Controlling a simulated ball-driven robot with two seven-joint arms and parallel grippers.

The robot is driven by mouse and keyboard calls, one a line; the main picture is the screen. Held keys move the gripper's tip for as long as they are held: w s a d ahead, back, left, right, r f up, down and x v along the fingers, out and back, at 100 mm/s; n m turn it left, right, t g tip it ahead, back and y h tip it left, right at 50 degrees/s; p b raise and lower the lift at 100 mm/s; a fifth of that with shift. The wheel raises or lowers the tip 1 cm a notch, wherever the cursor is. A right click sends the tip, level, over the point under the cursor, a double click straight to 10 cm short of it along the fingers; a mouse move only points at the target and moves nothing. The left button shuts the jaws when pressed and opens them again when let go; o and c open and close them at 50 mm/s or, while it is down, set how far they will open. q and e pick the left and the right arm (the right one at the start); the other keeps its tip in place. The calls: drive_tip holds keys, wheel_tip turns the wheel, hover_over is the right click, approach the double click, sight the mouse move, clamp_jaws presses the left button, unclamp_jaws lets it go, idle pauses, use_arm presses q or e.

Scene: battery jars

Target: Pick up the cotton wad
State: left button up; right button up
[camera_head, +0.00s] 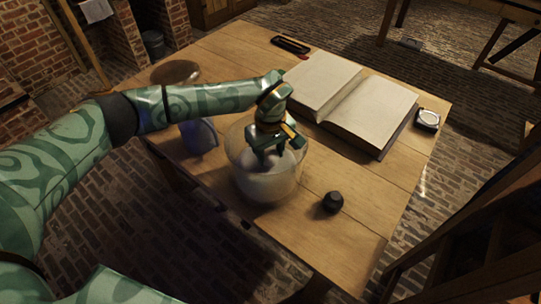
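A wide clear glass jar (243,180) stands on the wooden table, with whitish, cloudy contents in its lower part. My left gripper (268,162) points down through the jar's open mouth, with its dark fingertips inside, just above or at the whitish contents. The glass and the gripper's own body blur the view of the fingertips, so I cannot tell whether they are apart or closed. I cannot make out the cotton wad as a separate thing; the pale matter in the jar may be or may hide it. My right gripper is not in view.
The wooden table (310,240) also holds a large open book (370,108), a small black stopper-like piece (333,202), a blue vessel (199,137) left of the jar, a round brown lid-like object (175,72), a white-faced gauge (428,118) and a dark narrow case (290,45). The front right is mostly clear.

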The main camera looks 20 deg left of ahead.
use_arm(q)
drive_tip(key=c, duration=0.4)
